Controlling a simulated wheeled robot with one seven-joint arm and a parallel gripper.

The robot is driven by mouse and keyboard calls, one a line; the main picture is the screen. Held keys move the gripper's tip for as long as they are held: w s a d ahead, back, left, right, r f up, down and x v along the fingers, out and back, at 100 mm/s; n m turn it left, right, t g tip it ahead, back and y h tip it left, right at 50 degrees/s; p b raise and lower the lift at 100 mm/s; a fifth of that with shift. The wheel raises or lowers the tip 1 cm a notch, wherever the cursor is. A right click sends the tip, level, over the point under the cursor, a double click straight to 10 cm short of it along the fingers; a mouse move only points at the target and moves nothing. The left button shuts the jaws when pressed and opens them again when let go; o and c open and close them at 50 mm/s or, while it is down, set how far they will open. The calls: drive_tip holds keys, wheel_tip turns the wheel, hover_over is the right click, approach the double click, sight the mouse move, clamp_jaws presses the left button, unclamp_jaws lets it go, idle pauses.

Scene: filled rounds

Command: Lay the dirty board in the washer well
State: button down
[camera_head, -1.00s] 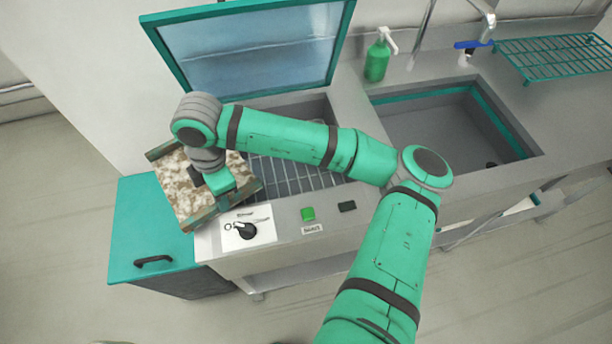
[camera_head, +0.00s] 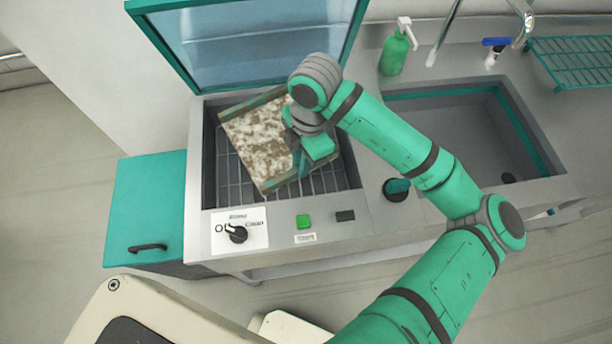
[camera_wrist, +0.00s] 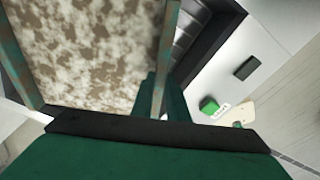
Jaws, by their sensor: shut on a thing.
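The dirty board (camera_head: 262,141) is a flat panel with brown and white blotches and dark green edge strips. In the head view it is over the washer well (camera_head: 225,178), tilted and turned, covering much of the wire rack. I cannot tell whether it touches the rack. My gripper (camera_head: 305,155) is shut on the board's right side, partly hidden by my wrist. The board also fills the upper left of the wrist view (camera_wrist: 90,50). The washer's glass lid (camera_head: 255,35) with its teal frame stands open behind the well.
A front panel has a black dial (camera_head: 237,233), a green button (camera_head: 303,221) and a dark switch (camera_head: 345,215). A sink (camera_head: 470,130) lies right, with a green soap bottle (camera_head: 395,50) behind. A teal rack (camera_head: 575,60) is far right. A teal cabinet (camera_head: 150,205) stands left.

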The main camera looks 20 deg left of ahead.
drive_tip(key=f, duration=0.8)
drive_tip(key=shift+s+f, duration=0.1)
drive_tip(key=shift+s, duration=0.15)
drive_tip(key=shift+a+f, duration=0.15)
drive_tip(key=shift+f, duration=1.65)
drive_tip(key=c, duration=1.7)
unclamp_jaws()
drive_tip(key=shift+c, duration=0.2)
drive_tip(key=r, duration=0.8)
drive_tip(key=w+d+r, duration=0.1)
drive_tip(key=r, duration=0.3)
